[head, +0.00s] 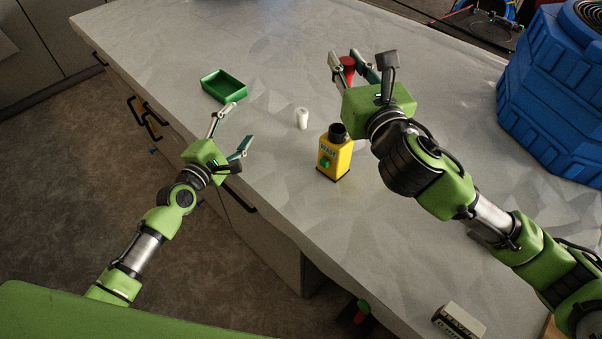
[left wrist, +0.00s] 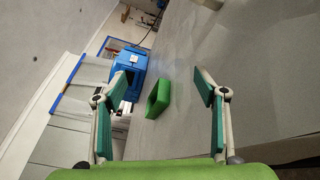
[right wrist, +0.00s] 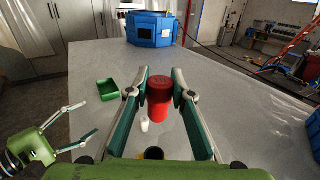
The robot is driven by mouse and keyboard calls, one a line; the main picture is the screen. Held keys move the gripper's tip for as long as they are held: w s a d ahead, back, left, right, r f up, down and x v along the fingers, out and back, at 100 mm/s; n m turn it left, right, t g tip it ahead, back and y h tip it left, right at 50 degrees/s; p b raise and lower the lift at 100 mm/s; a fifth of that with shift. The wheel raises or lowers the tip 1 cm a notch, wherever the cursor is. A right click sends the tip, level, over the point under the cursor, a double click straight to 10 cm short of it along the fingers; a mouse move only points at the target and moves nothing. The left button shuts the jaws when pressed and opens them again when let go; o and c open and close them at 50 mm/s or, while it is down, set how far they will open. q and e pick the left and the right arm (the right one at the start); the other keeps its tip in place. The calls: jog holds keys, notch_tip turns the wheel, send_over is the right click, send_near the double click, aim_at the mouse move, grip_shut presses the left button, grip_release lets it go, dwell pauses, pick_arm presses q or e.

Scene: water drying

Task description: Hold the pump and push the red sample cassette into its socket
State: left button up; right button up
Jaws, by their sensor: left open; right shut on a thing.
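The pump (head: 333,160) is a yellow box-shaped unit with a black round top and a green round mark on its front, upright on the table. Its dark top (right wrist: 153,153) shows at the bottom of the right wrist view. My right gripper (head: 346,60) is shut on the red sample cassette (right wrist: 159,98), a red cylinder, beyond the pump in the head view. The cassette (head: 347,66) is partly hidden by the gripper there. My left gripper (head: 241,122) is open and empty near the table's left edge, left of the pump.
A green open tray (head: 224,86) lies near the table's left edge. A small white cylinder (head: 302,118) stands left of the pump. A large blue container (head: 550,90) is at the right, and a small labelled box (head: 459,321) is at the near edge. The middle of the table is mostly clear.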

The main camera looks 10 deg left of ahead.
aim_at(328, 153)
pick_arm(q)
jog(key=s+d+n+h, duration=0.1)
jog(key=d, duration=0.2)
jog(key=s+d+n+h, duration=0.1)
jog(key=s+d, duration=0.1)
jog(key=d, duration=0.1)
jog(key=s+d+n+g+h, duration=0.1)
jog(key=d, duration=0.2)
jog(key=shift+s+d+f, duration=0.25)
jog(key=shift+s+f, duration=0.1)
jog(key=s+d+n+h, duration=0.1)
jog(key=s+d+n, duration=0.1)
jog(key=d, duration=0.1)
jog(key=s+d+n+h, duration=0.1)
jog(key=s+d, duration=0.2)
jog(key=s+d+r+n+g+h, duration=0.1)
jog(key=s+d+n, duration=0.1)
jog(key=s+d, duration=0.1)
jog(key=shift+s+n, duration=0.25)
jog(key=shift+n, duration=0.05)
jog(key=shift+d, duration=0.25)
jog(key=x, duration=1.1)
jog(key=shift+w+d, duration=0.25)
jog(key=c, duration=1.3)
